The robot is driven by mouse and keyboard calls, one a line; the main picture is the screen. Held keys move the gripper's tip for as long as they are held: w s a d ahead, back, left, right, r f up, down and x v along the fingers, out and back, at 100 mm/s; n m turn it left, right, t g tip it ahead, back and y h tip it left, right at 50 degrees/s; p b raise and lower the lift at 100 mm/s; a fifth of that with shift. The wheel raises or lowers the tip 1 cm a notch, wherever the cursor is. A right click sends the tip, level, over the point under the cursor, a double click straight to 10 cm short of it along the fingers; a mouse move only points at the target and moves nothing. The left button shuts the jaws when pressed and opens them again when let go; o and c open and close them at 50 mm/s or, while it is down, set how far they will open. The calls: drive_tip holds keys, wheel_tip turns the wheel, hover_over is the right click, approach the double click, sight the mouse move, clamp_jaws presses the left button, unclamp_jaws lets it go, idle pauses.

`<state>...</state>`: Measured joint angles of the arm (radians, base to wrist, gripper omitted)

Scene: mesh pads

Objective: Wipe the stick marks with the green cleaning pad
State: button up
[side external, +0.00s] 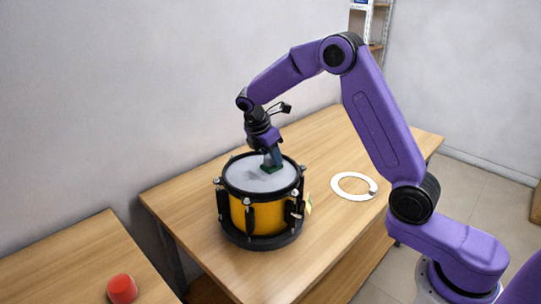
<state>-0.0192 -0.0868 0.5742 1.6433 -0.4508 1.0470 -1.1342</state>
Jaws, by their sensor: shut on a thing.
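A drum (256,212) with a yellow-orange shell, black hoops and lugs stands upright on the wooden table. Its pale grey drumhead (245,176) faces up. My gripper (271,156) is over the right part of the drumhead, pointing down, shut on a small dark green cleaning pad (272,168). The pad is at the drumhead surface, and it appears to touch it. Stick marks cannot be made out on the drumhead at this size; any under the pad are hidden.
A white ring (339,190) lies flat on the wooden table (325,235), right of the drum. A small yellowish item (308,204) is at the drum's right side. A red round object (122,289) sits on a separate table at lower left. The wall is behind.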

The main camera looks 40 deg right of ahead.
drive_tip(key=shift+a, duration=4.35)
drive_tip(key=shift+w+a, duration=0.1)
drive_tip(key=shift+a, duration=0.1)
drive_tip(key=shift+w+d, duration=0.15)
drive_tip(key=shift+w, duration=0.15)
drive_tip(key=shift+s+d, duration=0.1)
drive_tip(key=shift+d, duration=4.9)
drive_tip(key=shift+a, duration=5.05)
drive_tip(key=shift+a+r, duration=0.1)
drive_tip(key=shift+r, duration=0.1)
wheel_tip(320, 180, up, 8)
